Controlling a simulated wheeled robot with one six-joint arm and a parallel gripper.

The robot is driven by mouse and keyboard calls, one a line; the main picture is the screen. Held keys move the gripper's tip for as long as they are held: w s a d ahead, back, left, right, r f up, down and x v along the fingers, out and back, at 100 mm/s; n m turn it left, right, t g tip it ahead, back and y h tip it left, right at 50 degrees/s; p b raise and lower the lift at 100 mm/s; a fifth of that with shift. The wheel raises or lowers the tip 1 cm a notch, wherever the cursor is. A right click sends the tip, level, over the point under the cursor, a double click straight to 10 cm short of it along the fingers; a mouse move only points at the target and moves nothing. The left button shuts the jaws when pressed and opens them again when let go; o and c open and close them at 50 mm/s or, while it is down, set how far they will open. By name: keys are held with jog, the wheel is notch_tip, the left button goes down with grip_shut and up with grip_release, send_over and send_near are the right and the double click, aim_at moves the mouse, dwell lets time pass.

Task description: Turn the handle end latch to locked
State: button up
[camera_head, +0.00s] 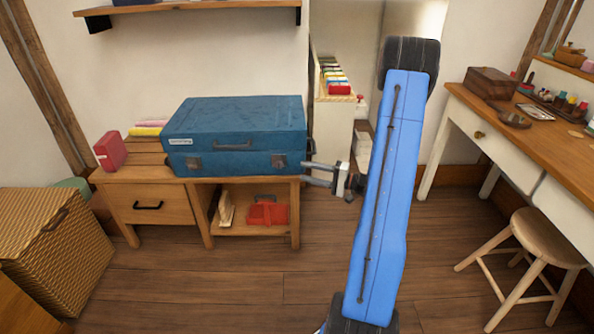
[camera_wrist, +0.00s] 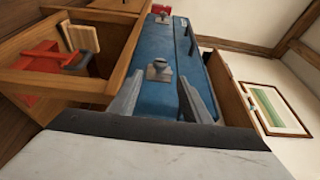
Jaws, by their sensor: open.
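A blue case (camera_head: 240,125) lies on the low wooden bench, its lid down. Its front has a handle (camera_head: 233,146), a left latch (camera_head: 193,163) and a right latch (camera_head: 279,160). The frames do not show clearly whether either latch is locked. My gripper (camera_head: 304,173) is open and empty, just right of the case's front right corner, near the right latch. In the wrist view, the case (camera_wrist: 180,97) lies ahead and the nearer metal latch (camera_wrist: 159,70) appears between the fingertips of my gripper (camera_wrist: 160,78). A second latch (camera_wrist: 163,18) is farther off.
A red box (camera_head: 110,151) stands left of the case. A wicker basket (camera_head: 50,240) is at left, a stool (camera_head: 545,235) at right. The floor in front is clear.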

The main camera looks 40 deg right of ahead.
jog(key=v, duration=0.7)
jog(key=shift+s+d, duration=0.1)
dwell(0.4)
jog(key=s+a+r+n+g, duration=0.2)
jog(key=a+r+g, duration=0.15)
jog(key=a, duration=0.45)
jog(key=s+a+r+n+g+y, duration=0.1)
jog(key=s+a+r+n+g, duration=0.3)
jog(key=a, duration=0.5)
jog(key=s+a+r+n+g, duration=0.1)
jog(key=a+r+g, duration=0.2)
jog(key=a+g, duration=0.35)
jog(key=s+a+r+n+t+h, duration=0.1)
jog(key=s+a+r+h, duration=0.1)
jog(key=s, duration=0.4)
jog(key=s+a+r+n+t+h, duration=0.1)
jog(key=s+a+r+h, duration=0.1)
jog(key=s+h, duration=0.3)
jog(key=s+a+r+n+t+h, duration=0.1)
jog(key=s+a+r+n+h, duration=0.1)
jog(key=s, duration=0.4)
notch_tip(320, 180, up, 2)
jog(key=shift+s+a+r+t+h, duration=0.15)
jog(key=shift+s+a+t+h, duration=0.35)
jog(key=shift+h, duration=0.7)
